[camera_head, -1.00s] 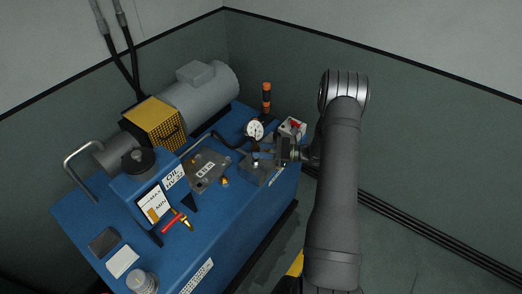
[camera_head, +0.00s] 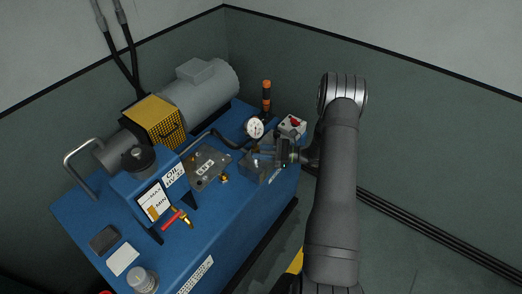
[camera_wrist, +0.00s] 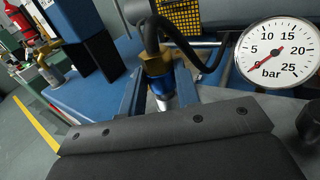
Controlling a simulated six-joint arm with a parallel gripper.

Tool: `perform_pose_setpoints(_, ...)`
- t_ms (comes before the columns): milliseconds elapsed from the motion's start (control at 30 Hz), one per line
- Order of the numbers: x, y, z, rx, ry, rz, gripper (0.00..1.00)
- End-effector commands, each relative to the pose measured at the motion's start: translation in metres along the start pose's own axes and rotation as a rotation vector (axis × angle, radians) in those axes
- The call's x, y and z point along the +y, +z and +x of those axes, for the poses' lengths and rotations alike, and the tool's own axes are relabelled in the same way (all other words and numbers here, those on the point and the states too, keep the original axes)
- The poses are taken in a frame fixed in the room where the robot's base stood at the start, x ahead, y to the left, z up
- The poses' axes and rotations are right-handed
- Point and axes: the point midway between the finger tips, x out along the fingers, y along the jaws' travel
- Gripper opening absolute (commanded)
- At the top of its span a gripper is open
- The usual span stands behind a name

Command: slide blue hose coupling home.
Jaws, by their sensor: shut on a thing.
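The blue hose coupling (camera_wrist: 158,79) shows in the wrist view as a blue ring under a brass collar (camera_wrist: 156,57). A black hose (camera_wrist: 151,34) runs from the collar. A pale silver part (camera_wrist: 167,101) shows just below the blue ring; I cannot tell how far the two are engaged. My gripper (camera_wrist: 157,92) is shut on the coupling, with a finger on each side. In the head view my gripper (camera_head: 276,154) is over the console's right end, by a grey block, and largely hides the coupling.
A pressure gauge (camera_head: 254,128) stands close beside my gripper; its needle reads near zero in the wrist view (camera_wrist: 278,52). A grey box with a red knob (camera_head: 291,127) is just behind. An orange-and-black handle (camera_head: 267,96), a labelled metal block (camera_head: 205,167) and an oil tank (camera_head: 155,185) stand around.

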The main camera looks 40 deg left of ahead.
Motion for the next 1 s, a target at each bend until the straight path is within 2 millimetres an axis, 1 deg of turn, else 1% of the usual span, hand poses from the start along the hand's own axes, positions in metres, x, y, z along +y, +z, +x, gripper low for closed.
perform_pose_setpoints(467,0.0,-0.012,0.0,0.0,0.0,-0.001,0.04)
perform_pose_setpoints(500,0.0,-0.011,0.0,0.0,0.0,-0.002,0.37)
perform_pose_setpoints(600,0.0,-0.011,0.0,0.0,0.0,-0.001,0.55)
perform_pose_setpoints(867,0.0,-0.011,0.0,0.0,0.0,-0.001,0.55)
perform_pose_setpoints(1000,-0.001,-0.011,-0.009,0.0,-0.003,-0.001,0.55)
